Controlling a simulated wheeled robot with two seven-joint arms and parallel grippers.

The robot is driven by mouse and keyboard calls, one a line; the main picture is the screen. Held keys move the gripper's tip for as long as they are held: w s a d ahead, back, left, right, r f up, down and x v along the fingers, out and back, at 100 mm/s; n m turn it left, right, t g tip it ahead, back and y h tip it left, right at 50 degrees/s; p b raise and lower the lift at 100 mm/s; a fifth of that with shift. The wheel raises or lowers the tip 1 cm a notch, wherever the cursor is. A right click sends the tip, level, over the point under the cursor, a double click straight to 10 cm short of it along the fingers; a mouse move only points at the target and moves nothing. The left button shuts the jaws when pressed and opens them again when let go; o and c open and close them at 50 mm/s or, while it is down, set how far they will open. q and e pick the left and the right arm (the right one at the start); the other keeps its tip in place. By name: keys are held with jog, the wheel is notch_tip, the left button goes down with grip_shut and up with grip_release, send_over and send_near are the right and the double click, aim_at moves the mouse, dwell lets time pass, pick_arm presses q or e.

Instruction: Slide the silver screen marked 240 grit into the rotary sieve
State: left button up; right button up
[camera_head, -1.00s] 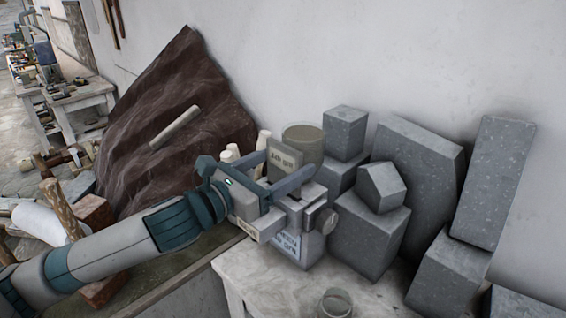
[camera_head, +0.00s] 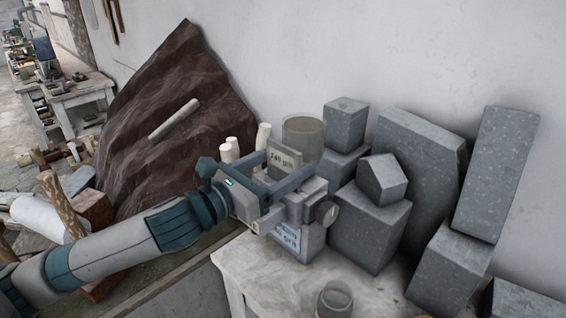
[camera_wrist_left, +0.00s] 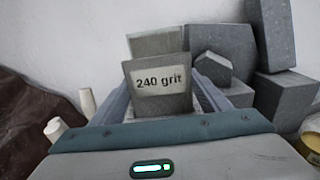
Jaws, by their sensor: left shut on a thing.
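The silver screen (camera_head: 285,160) is a small grey plate with a pale label; in the left wrist view the screen (camera_wrist_left: 158,86) reads "240 grit". My left gripper (camera_head: 291,166) is shut on it, a finger at each side, and holds it roughly upright over the rotary sieve. The rotary sieve (camera_head: 298,240) is a grey box with a round knob on its right and a partly covered front label. My gripper hides its upper left part. I cannot tell whether the screen's lower edge is inside the sieve. My right gripper is not in view.
Grey stone blocks (camera_head: 370,225) crowd right of the sieve. A tall glass container (camera_head: 303,135) stands behind it, with white pegs to its left. A small jar (camera_head: 335,300) stands at the front of the white table (camera_head: 275,285). A brown rock slab (camera_head: 170,100) leans on the wall.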

aim_at(282, 178)
pick_arm(q)
jog(key=shift+f+b, duration=0.9)
jog(key=shift+f, duration=0.75)
jog(key=o, duration=1.2)
jog(key=shift+r, duration=0.15)
jog(key=shift+r+p, duration=1.9)
jog(key=shift+p, duration=0.2)
jog(key=shift+s+a+f, duration=0.1)
